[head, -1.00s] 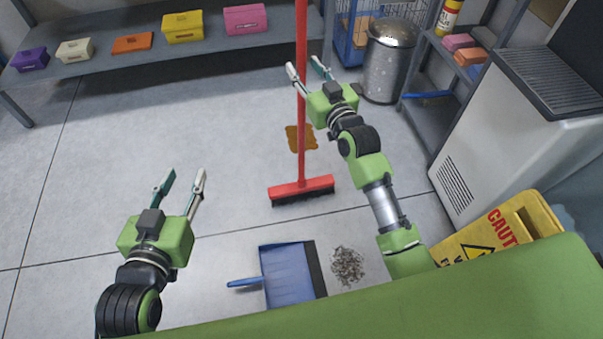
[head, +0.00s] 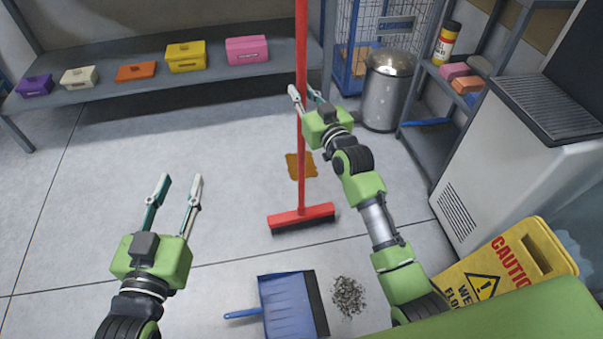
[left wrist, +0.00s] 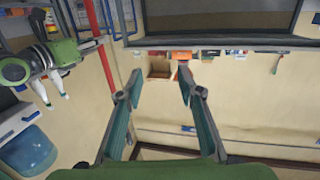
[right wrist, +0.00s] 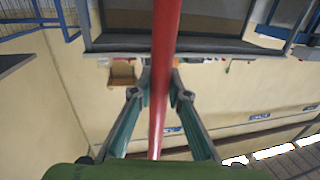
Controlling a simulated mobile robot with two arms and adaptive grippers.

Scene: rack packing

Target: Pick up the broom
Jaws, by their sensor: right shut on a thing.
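The broom has a long red handle (head: 301,60) and a red head (head: 301,217) with dark bristles. It stands upright with its head on the tiled floor. My right gripper (head: 306,93) is shut on the handle partway up. In the right wrist view the handle (right wrist: 163,80) runs between the fingers (right wrist: 160,85). My left gripper (head: 178,190) is open and empty, to the left of the broom and apart from it. In the left wrist view its fingers (left wrist: 155,85) are spread with nothing between them.
A blue dustpan (head: 288,305) and a grey debris pile (head: 348,296) lie near me. A brown stain (head: 300,166) is behind the broom. A shelf (head: 120,88) with several boxes, a metal bin (head: 387,92) and a yellow caution sign (head: 510,268) border the floor. The left floor is clear.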

